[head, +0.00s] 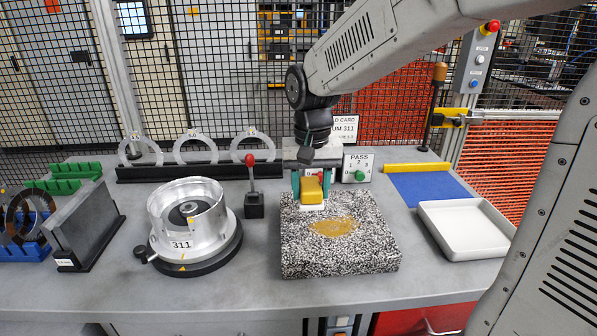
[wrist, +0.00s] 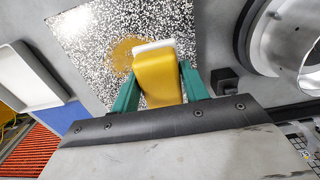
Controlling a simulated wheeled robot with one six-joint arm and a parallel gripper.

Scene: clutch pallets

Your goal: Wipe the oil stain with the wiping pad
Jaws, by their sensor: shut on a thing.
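The oil stain (head: 334,227) is a brown-yellow patch on the top of a black-and-white speckled block (head: 340,262). It also shows in the wrist view (wrist: 124,52). The wiping pad (head: 312,190) has a yellow body and a white underside. My gripper (head: 311,186) is shut on the pad, with its green fingers on both sides of the yellow body. In the wrist view the pad (wrist: 160,78) overlaps the near edge of the stain. In the head view it is at the block's back edge, behind the stain. I cannot tell whether its white face touches the block.
A metal housing marked 311 (head: 185,217) and a red-knobbed lever (head: 253,200) stand left of the block. A white tray (head: 466,243) and a blue mat (head: 428,188) lie to the right. A PASS counter (head: 357,167) and a rack of rings (head: 185,171) stand behind.

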